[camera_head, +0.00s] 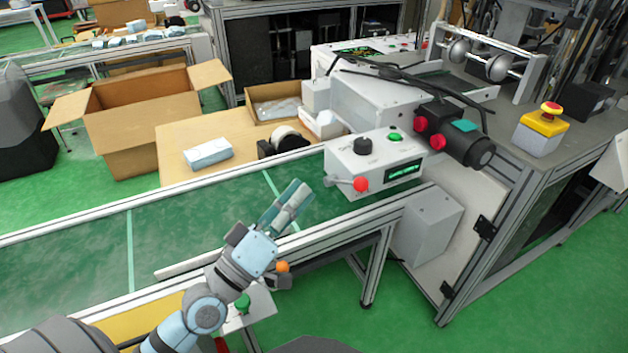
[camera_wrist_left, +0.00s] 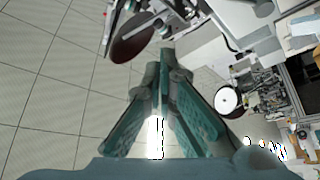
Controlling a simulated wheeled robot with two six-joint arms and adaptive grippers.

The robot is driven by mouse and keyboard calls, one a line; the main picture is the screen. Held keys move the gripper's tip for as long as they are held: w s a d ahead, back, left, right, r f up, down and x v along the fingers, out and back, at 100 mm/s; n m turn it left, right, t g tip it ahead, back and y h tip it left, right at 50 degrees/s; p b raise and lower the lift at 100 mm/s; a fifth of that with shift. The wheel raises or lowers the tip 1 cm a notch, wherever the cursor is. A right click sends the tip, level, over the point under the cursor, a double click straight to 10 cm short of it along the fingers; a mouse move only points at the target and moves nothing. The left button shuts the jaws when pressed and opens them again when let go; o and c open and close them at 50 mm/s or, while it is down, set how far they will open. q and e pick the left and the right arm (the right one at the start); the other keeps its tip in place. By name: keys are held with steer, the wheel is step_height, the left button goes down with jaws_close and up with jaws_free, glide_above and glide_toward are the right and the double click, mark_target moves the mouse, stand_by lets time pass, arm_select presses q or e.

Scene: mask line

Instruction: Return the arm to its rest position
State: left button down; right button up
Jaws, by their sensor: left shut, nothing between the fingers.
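My left arm (camera_head: 205,312) comes in from the bottom left of the head view. Its left gripper (camera_head: 297,190) is over the green conveyor belt (camera_head: 80,250), below and left of the white control box. The fingers are together with nothing between them. In the wrist view the teal fingers of the left gripper (camera_wrist_left: 166,62) converge towards their tips, with no object held. My right gripper is not in view.
A white control box (camera_head: 375,160) with a red knob stands right of the gripper. An open cardboard box (camera_head: 140,125) and a white pack (camera_head: 207,153) are behind the belt. A yellow emergency-stop box (camera_head: 540,132) is at right. Green floor (camera_head: 400,325) is clear at front right.

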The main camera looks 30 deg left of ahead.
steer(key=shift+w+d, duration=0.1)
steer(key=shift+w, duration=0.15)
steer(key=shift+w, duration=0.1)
